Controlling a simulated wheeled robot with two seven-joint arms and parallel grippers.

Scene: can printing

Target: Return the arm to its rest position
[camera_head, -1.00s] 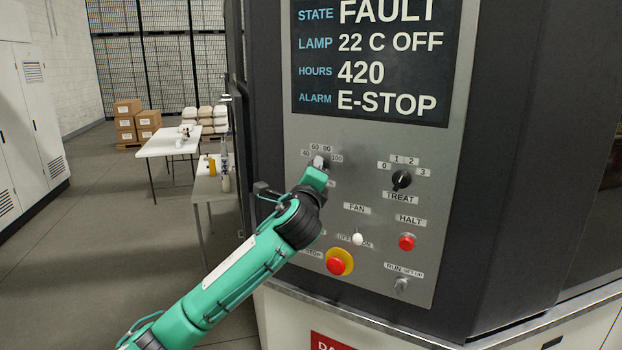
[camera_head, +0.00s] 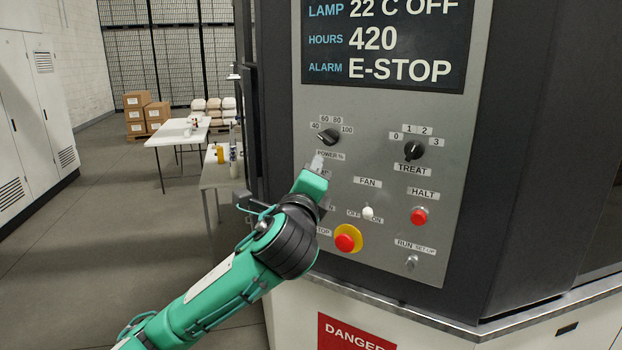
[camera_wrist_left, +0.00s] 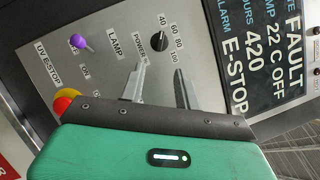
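My left arm reaches in from the lower left in the head view. Its gripper (camera_head: 317,165) is in front of the control panel (camera_head: 300,110), just below the black power knob (camera_head: 328,136). In the left wrist view the two fingers (camera_wrist_left: 160,86) are apart with nothing between them. The power knob (camera_wrist_left: 159,41) shows beyond the fingertips, clear of them. Part of the panel's lower left is hidden behind my arm in the head view. My right gripper is not in view.
The panel has a treat knob (camera_head: 411,150), white fan switch (camera_head: 367,213), red halt button (camera_head: 419,216) and red-yellow E-stop (camera_head: 345,240). A purple-tipped switch (camera_wrist_left: 78,42) shows in the wrist view. A white table (camera_head: 168,140) stands behind left. Floor at left is clear.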

